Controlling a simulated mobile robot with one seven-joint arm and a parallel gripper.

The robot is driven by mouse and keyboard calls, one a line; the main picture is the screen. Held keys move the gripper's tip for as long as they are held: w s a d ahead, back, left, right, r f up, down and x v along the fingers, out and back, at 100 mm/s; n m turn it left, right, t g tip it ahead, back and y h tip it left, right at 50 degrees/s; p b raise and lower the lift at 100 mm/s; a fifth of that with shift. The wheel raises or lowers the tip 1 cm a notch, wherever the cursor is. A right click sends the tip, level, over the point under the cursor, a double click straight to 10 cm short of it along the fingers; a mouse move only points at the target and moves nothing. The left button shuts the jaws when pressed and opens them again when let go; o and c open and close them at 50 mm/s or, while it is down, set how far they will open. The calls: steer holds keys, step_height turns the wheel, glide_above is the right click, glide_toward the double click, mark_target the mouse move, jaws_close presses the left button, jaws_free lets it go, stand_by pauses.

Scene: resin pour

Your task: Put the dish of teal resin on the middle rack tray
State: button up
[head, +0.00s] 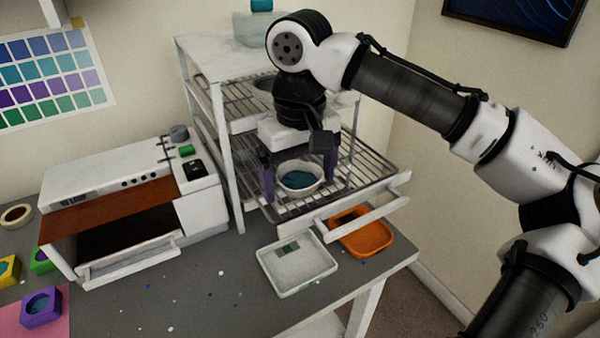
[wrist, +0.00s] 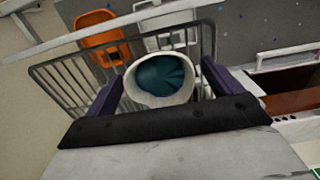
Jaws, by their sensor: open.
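The white dish (head: 300,188) of teal resin (head: 297,180) sits on a wire rack tray (head: 357,190), which is drawn out below an upper wire shelf. In the wrist view, the dish (wrist: 143,97) appears upright, with the teal resin (wrist: 160,75) inside it. My gripper (head: 299,182) is over the tray with its purple fingers apart, one on each side of the dish. The wrist view shows my gripper (wrist: 161,74) open around the dish; a small gap seems to show on each side, but contact is hard to judge.
The white rack post (head: 228,160) and upper shelf (head: 232,88) stand close to my gripper. A white tray (head: 297,282) and an orange tray (head: 362,238) lie below on the grey table. A white oven-like box (head: 120,190) with an open front stands left.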

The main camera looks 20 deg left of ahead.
steer(key=shift+r, duration=0.1)
step_height(320, 180, up, 12)
stand_by(0.5)
